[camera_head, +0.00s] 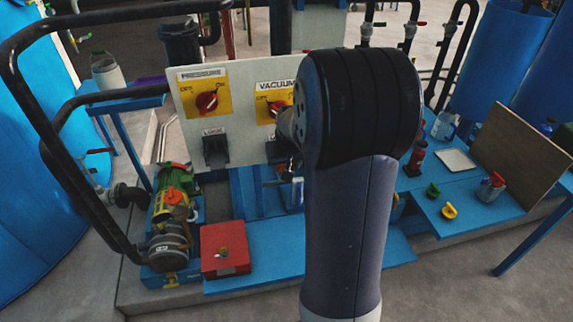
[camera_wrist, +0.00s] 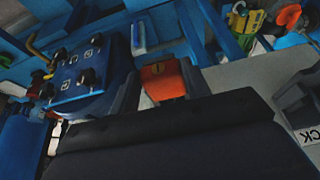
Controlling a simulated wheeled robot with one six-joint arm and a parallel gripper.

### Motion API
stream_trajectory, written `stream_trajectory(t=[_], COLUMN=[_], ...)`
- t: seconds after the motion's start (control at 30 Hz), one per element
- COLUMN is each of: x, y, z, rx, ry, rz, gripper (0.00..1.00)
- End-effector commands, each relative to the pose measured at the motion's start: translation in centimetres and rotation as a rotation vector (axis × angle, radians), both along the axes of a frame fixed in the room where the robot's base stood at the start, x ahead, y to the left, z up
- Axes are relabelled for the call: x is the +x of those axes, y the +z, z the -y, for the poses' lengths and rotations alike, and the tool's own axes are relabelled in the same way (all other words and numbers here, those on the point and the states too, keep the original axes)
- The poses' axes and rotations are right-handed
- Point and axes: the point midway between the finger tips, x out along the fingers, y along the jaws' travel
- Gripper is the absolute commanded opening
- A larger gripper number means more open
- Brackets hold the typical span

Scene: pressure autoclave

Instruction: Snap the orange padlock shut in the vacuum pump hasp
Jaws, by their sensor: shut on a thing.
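The orange padlock (camera_wrist: 165,86) sits between the dark grey fingers of my gripper (camera_wrist: 161,78) in the wrist view. My gripper is shut on it. A brass-coloured loop shows on its face; I cannot tell how its shackle stands. At the right edge of the wrist view is a grey bracket (camera_wrist: 290,92) above a label ending in "CK"; it is apart from the padlock. In the head view, the vacuum switch (camera_head: 277,107) is a red knob on a yellow plate. My arm hides my gripper, the padlock and most of the area below this switch.
The pale panel (camera_head: 245,145) also carries a second red switch (camera_head: 207,102) with a dark hasp (camera_head: 215,150) below it. A red box (camera_head: 225,246) and a green pump (camera_head: 170,205) stand low at left. Black pipe railings (camera_head: 65,150) rise at left. Bottles stand on the right blue bench (camera_head: 475,227).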

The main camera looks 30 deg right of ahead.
Motion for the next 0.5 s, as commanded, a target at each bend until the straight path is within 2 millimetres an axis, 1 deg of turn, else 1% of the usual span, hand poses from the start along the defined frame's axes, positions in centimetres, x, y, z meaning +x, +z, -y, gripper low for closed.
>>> stream_trajectory(t=[0.03,0.07,0.33,0.37,0.5], x=[0.04,0.04,0.02,0.02,0.02], y=[0.06,0.06,0.05,0.04,0.04], z=[0.01,0.01,0.01,0.01,0.0], rx=[-0.001,-0.001,-0.001,-0.001,0.0], ry=[0.001,0.001,0.001,0.001,0.0], rz=[0.002,0.002,0.002,0.001,0.001], gripper=[0.15,0.46,0.69,0.7,0.7])
